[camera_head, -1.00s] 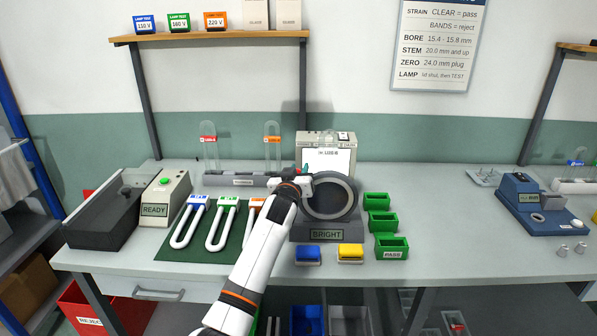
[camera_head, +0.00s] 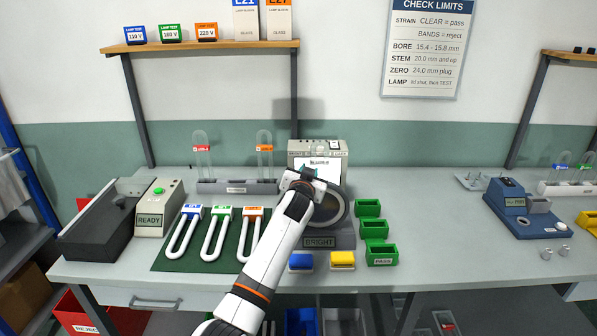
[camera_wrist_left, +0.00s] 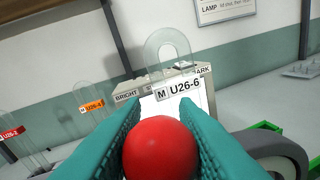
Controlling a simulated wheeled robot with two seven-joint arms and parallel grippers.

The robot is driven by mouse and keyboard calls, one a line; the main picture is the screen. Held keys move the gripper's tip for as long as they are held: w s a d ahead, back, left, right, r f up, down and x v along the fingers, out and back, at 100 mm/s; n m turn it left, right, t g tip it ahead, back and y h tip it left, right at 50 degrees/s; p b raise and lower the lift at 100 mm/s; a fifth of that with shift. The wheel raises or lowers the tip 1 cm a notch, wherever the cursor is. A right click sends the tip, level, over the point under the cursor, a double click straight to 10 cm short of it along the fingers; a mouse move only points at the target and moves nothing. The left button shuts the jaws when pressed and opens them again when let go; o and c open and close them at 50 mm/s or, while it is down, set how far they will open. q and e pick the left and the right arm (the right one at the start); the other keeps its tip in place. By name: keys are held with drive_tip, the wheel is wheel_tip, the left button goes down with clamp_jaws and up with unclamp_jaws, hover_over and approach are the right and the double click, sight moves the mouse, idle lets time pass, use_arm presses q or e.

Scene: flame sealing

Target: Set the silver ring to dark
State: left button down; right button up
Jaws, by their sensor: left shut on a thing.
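The silver ring (camera_head: 346,214) stands upright on the dark viewer base, partly hidden behind my left wrist; its edge also shows at the lower right of the left wrist view (camera_wrist_left: 267,152). The sign on the base (camera_head: 319,242) reads BRIGHT. My left gripper (camera_head: 308,173) is at the ring's upper left. In the left wrist view its teal fingers (camera_wrist_left: 160,140) are shut on a red ball knob (camera_wrist_left: 158,148). Whether the knob joins the ring is hidden. Behind it, a box (camera_wrist_left: 128,93) carries BRIGHT and DARK labels. My right gripper is not in view.
A clear U-tube tagged U26-6 (camera_wrist_left: 172,55) stands just beyond the knob. Green bins (camera_head: 382,255) stand right of the viewer, with blue (camera_head: 301,262) and yellow (camera_head: 342,261) blocks in front. White U-tubes (camera_head: 215,235) lie on the green mat at left.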

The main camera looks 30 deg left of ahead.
use_arm(q)
drive_tip(key=w+d+m, duration=0.1)
drive_tip(key=d+m, duration=0.1)
drive_tip(key=d, duration=0.1)
drive_tip(key=w+d+m+g, duration=0.1)
drive_tip(key=m, duration=0.1)
drive_tip(key=shift+w+d+r+y, duration=0.15)
drive_tip(key=shift+w+r+y, duration=0.1)
drive_tip(key=shift+w+y, duration=0.05)
drive_tip(key=d+m, duration=0.1)
drive_tip(key=w+d+f+m+b, duration=0.1)
drive_tip(key=w+d+m, duration=0.1)
drive_tip(key=shift+w+d+f+m+g+y, duration=0.15)
drive_tip(key=shift+d+f+m+g+y, duration=0.2)
drive_tip(key=shift+m+g+y, duration=0.05)
drive_tip(key=shift+w+d+f+m+b, duration=0.45)
drive_tip(key=shift+d+f+m+b, duration=0.1)
drive_tip(key=shift+d+m+b, duration=0.3)
drive_tip(key=shift+w+d+f+m+g+y+b, duration=0.3)
drive_tip(key=shift+d+f+m+y+b, duration=0.15)
drive_tip(key=shift+m, duration=0.2)
drive_tip(key=shift+f, duration=0.1)
drive_tip(key=c, duration=1.1)
unclamp_jaws()
drive_tip(key=shift+c, duration=0.2)
drive_tip(key=v, duration=1.2)
drive_tip(key=shift+b, duration=0.35)
